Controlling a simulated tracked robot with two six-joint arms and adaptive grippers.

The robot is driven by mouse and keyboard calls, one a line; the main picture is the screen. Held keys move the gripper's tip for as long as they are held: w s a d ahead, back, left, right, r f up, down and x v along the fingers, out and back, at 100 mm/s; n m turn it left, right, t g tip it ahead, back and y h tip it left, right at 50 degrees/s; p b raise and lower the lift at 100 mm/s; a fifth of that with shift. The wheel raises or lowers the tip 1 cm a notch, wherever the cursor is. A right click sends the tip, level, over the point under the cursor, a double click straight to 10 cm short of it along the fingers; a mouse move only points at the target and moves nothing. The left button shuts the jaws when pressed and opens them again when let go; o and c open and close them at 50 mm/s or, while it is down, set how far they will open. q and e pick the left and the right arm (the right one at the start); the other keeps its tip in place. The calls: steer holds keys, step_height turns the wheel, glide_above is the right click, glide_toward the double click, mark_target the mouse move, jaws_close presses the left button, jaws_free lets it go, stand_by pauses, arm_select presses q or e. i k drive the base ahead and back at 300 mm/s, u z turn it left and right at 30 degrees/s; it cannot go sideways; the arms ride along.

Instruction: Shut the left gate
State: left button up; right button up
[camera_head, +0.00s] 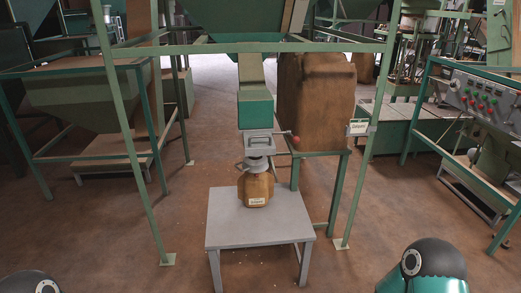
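A green chute (255,110) comes down from a hopper (235,20) in the middle of the picture. At its lower end is a grey metal gate (259,143). A lever with a red knob (295,140) sticks out to the right of the gate. I cannot tell whether the gate is open or shut. A brown labelled container (256,187) stands below the gate's spout on a grey table (230,230). I see one gate clearly and cannot tell if it is the left one. Neither of my grippers is in view; only parts of my arms show at the bottom corners.
Green frame posts (130,140) stand around the chute, with a crossbar (220,48) above it. A brown sack (318,98) rests on a stand behind right, beside a small sign (358,127). A control panel (485,100) is at the right. The floor in front is mostly clear.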

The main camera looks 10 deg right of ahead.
mark_target(256, 142)
steer(key=k, duration=0.55)
steer(key=z, duration=0.45)
steer(key=i, duration=1.75)
steer(key=u, duration=0.45)
